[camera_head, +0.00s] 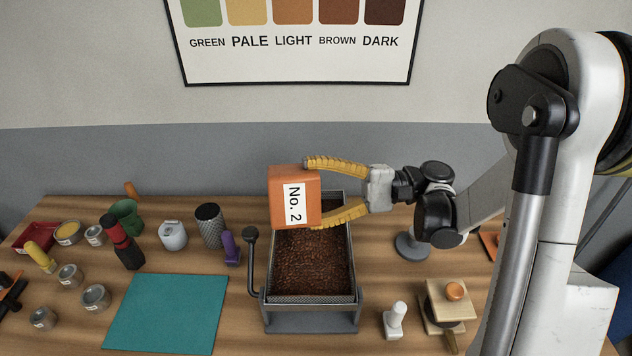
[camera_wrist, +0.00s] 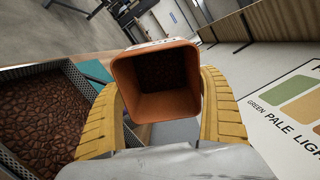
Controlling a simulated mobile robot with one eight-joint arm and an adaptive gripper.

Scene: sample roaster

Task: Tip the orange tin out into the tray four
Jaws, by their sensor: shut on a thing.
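The orange tin (camera_head: 280,197), with a white label reading "No. 2", is held in my gripper (camera_head: 337,187). Its yellow ribbed fingers are shut on two opposite sides of it. The label's text runs sideways, so the tin lies tipped over. In the wrist view, the square mouth of the tin (camera_wrist: 156,100) faces the camera, and dark brown bits show deep inside. The tin is above the far end of a mesh-walled tray (camera_head: 353,262) full of brown beans. The tray also shows at the left of the wrist view (camera_wrist: 82,78). I cannot read a number on it.
A lever (camera_head: 251,262) stands left of the tray. A teal mat (camera_head: 167,315) lies further left. Several small tins, a red tray (camera_head: 40,236), a green cup (camera_head: 127,214) and a mesh cylinder (camera_head: 209,225) stand at left. A white-handled tool (camera_head: 396,318) and a wooden block (camera_head: 450,303) stand right.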

